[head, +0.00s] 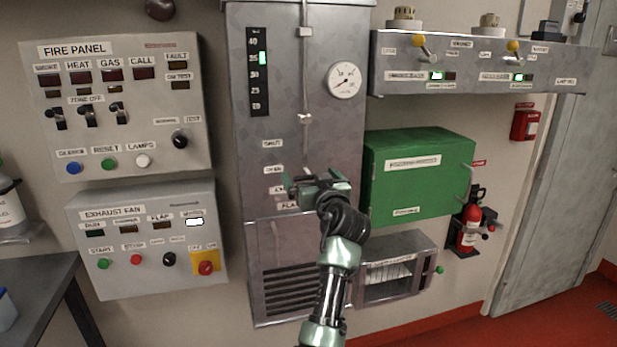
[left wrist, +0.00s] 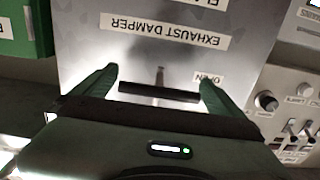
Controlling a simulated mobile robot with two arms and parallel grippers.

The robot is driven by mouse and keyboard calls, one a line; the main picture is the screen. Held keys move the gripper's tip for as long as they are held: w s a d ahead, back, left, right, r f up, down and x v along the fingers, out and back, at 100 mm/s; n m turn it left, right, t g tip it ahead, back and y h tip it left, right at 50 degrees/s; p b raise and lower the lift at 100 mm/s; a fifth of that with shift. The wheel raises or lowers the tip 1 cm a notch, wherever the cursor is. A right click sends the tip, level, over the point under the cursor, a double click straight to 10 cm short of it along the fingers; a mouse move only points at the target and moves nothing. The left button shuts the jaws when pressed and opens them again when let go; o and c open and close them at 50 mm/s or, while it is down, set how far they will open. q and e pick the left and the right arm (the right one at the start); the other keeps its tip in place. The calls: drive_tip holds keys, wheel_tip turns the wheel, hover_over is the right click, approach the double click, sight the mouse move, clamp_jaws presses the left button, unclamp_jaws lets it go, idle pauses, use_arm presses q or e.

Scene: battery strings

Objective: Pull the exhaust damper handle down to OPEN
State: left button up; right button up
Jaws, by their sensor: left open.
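The exhaust damper handle (left wrist: 160,92) is a dark crossbar on a short stem in the left wrist view. It lies between the two spread fingers of my left gripper (left wrist: 158,80), with gaps at both ends. In that upside-down view the OPEN label (left wrist: 210,78) is beside it at about the same level, and the EXHAUST DAMPER label (left wrist: 162,33) shows past it. In the head view my left gripper (head: 313,183) is in front of the grey duct cabinet (head: 335,130) and hides the handle. The SHUT label (head: 272,143) is higher up. My right gripper is not in view.
The green box (head: 415,185) stands close to the right of my left gripper. The fire panel (head: 130,130) and exhaust fan panel (head: 150,240) are on the left. A vertical rod (head: 305,80) runs down the cabinet above the gripper. A louvred grille (head: 290,285) is below.

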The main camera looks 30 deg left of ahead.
use_arm(q)
drive_tip(key=b+v, duration=0.1)
drive_tip(key=v, duration=0.4)
drive_tip(key=shift+s+d, duration=0.25)
drive_tip(key=shift+d, duration=0.1)
